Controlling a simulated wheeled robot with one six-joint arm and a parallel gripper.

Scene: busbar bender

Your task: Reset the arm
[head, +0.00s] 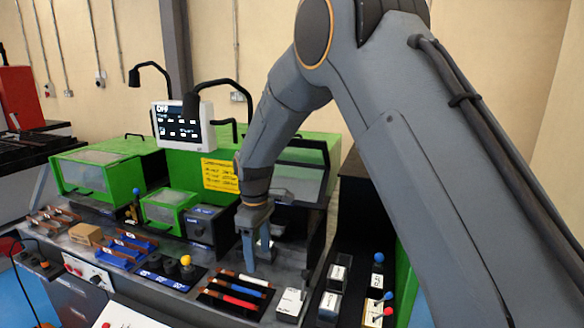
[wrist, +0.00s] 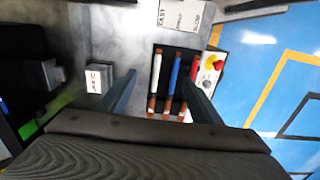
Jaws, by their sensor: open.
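My gripper (head: 257,254) hangs from the arm with its fingers pointing down over the front bench of the green machine. It is open and nothing shows between its fingers. In the wrist view the two dark fingers (wrist: 158,92) stand apart, framing part of a black tray. That tray (head: 212,299) holds white, blue and red bars with copper-coloured ends. In the head view the gripper is above and behind the tray and looks apart from it. My arm reaches in from the right and hides part of the machine.
The green machine carries a screen (head: 182,127) reading OFF and a yellow notice (head: 219,175). A small labelled block (head: 291,304) stands right of the tray; knobs (head: 187,268) stand left. A blue bar rack (head: 127,248) lies farther left. Levers with coloured balls (head: 378,258) stand at right.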

